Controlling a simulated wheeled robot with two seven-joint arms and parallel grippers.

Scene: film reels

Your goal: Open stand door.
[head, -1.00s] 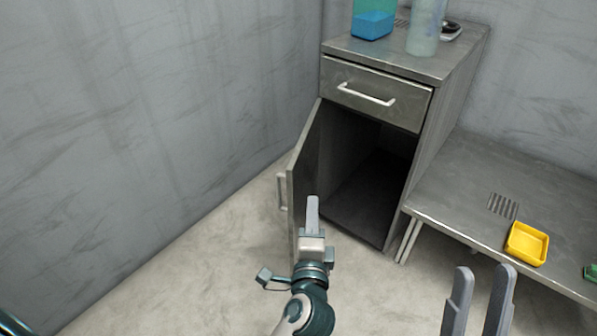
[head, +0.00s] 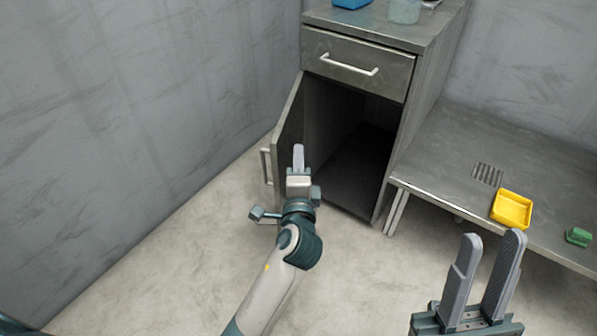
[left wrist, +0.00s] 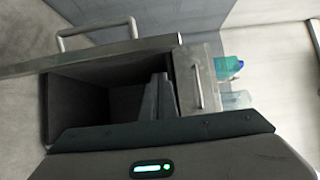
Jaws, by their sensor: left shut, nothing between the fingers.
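The grey metal stand (head: 360,65) has its lower compartment uncovered. Its door (head: 288,125) stands swung out to the left, with a pale bar handle (head: 266,165) on its outer face. My left gripper (head: 298,150) is shut and empty, at the inner side of the door in front of the dark opening. I cannot tell whether it touches the door. In the left wrist view the door (left wrist: 90,56) and handle (left wrist: 95,32) lie across the top, with the open compartment below. My right gripper (head: 485,250) is open and empty at lower right, away from the stand.
The drawer (head: 355,68) above the opening is shut. Blue (head: 352,3) and pale (head: 405,10) containers stand on top. A low metal bench (head: 440,165) at right bears a yellow tray (head: 512,209) and a green item (head: 578,237). The floor left of the door is clear, up to the wall.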

